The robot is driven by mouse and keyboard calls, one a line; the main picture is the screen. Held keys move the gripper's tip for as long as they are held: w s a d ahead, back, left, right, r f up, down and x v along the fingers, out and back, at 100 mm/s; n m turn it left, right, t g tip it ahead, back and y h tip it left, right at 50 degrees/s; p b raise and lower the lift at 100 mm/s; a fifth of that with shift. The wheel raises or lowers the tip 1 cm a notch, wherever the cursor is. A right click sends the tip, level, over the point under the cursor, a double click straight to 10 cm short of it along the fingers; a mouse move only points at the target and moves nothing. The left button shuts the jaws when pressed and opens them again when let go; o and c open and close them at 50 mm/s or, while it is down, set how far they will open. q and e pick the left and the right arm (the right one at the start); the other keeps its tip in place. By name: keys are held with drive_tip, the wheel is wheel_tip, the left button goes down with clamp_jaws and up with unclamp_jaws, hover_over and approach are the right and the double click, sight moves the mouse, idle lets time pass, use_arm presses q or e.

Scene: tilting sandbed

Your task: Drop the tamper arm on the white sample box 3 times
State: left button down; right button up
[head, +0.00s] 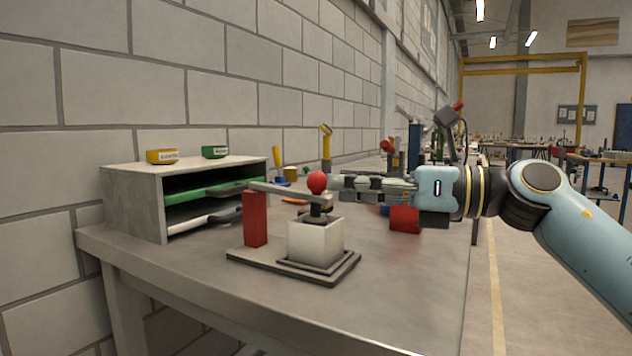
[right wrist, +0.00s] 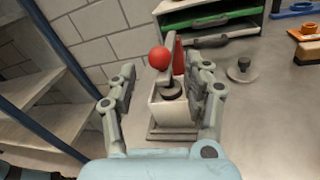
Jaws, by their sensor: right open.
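The tamper arm (head: 285,191) is a grey bar running from a red post (head: 255,218) to a red ball knob (head: 317,182). It lies nearly level, with its dark foot (head: 318,216) at the top of the white sample box (head: 316,244). In the right wrist view the knob (right wrist: 159,59) shows between and just beyond the fingertips, and the box (right wrist: 172,114) lies below. My right gripper (head: 338,184) is open beside the knob; I cannot tell whether it touches it. My left gripper is not in view.
The box and post stand on a grey base plate (head: 290,267) on the bench (head: 400,290). A shelf unit (head: 140,205) with green and white cases stands at left, with yellow and green containers on top. A red block (head: 404,219) sits behind my gripper. The front bench top is clear.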

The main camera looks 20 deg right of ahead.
sight(318, 190)
drive_tip(key=x, duration=0.5)
drive_tip(key=shift+d, duration=0.1)
clamp_jaws()
idle(0.3)
